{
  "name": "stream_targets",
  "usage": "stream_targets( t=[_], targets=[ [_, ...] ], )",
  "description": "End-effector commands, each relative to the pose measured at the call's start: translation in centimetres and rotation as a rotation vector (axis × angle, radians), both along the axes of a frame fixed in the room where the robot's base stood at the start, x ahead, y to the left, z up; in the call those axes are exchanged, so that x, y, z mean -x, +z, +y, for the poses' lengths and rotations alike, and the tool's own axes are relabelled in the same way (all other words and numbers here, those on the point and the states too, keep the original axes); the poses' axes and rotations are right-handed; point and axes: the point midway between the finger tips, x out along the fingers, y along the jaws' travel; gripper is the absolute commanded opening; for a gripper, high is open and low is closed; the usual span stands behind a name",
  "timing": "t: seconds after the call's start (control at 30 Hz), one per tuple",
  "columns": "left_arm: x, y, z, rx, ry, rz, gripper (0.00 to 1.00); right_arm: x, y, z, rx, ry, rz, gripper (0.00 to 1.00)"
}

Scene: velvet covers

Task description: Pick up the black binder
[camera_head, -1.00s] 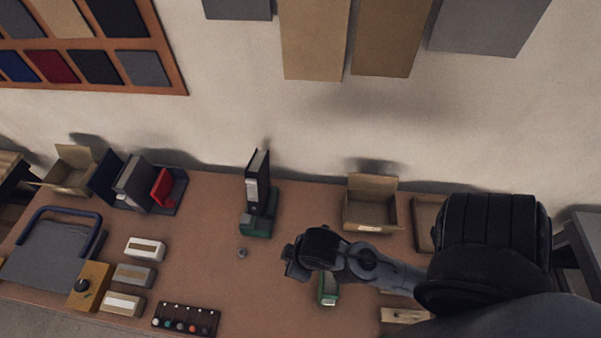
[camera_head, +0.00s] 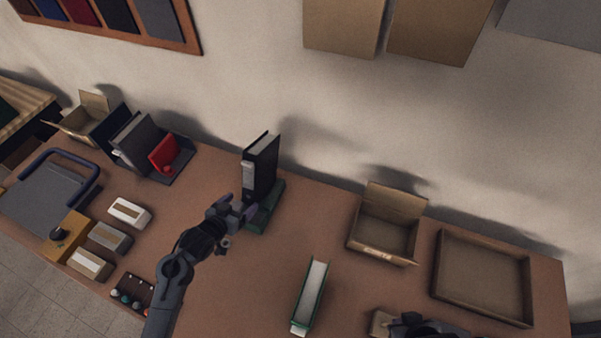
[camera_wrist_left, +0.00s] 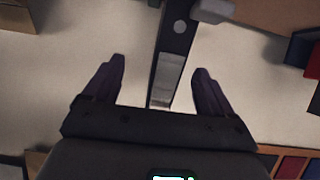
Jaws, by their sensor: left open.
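The black binder (camera_head: 264,165) stands upright with a pale label on its spine, at the back of the brown table (camera_head: 215,265). A green block-like object (camera_head: 266,208) is at its foot. My left gripper (camera_head: 232,206) is open just in front of the binder's lower part. In the left wrist view, the binder (camera_wrist_left: 178,40) shows between the two spread fingers of my left gripper (camera_wrist_left: 159,66), with a gap on each side. A dark part of my right arm shows at the bottom edge of the head view; its jaws cannot be made out.
A green and white binder-like object (camera_head: 310,297) lies in front. An open cardboard box (camera_head: 385,236) and a shallow tray (camera_head: 484,276) are at right. A rack with grey and red binders (camera_head: 163,153) is at left. Small boxes (camera_head: 110,237) lie at front left.

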Motion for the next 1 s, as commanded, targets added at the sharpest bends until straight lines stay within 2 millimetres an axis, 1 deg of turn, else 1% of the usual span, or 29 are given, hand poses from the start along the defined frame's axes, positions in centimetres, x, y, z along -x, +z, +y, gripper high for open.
stream_targets(
  t=[0.03, 0.1, 0.2, 0.33, 0.6, 0.7, 0.87, 1.0],
  targets=[
    [-0.9, -0.1, 0.3, -0.002, 0.004, -0.018, 0.85, 0.0, -1.1, 0.0, 0.000, 0.000, -0.001, 0.00],
    [-1.9, 0.7, 0.4, -0.003, 0.005, -0.042, 0.85, -0.1, -1.6, 0.0, 0.000, 0.000, -0.002, 0.00],
    [-3.0, 1.5, 0.4, -0.003, 0.007, -0.068, 0.85, -0.1, -2.2, 0.0, 0.000, 0.000, -0.004, 0.00],
    [-4.5, 2.0, 0.2, -0.003, 0.007, -0.088, 0.85, -0.1, -2.6, 0.0, 0.000, 0.000, -0.004, 0.00],
    [-7.7, 0.8, -0.7, -0.002, 0.007, -0.089, 0.85, -0.1, -2.8, -0.1, 0.004, 0.002, -0.006, 0.00],
    [-8.5, 0.5, -1.0, -0.003, 0.007, -0.090, 0.85, -0.1, -2.8, -0.1, 0.006, 0.003, -0.005, 0.00],
    [-8.9, 0.2, -1.1, -0.003, 0.008, -0.088, 0.85, -0.1, -2.8, -0.2, 0.006, 0.003, -0.005, 0.00],
    [-9.9, -0.2, -1.3, -0.002, 0.007, -0.089, 0.85, -0.1, -2.9, -0.2, 0.006, 0.003, -0.004, 0.00]
  ],
)
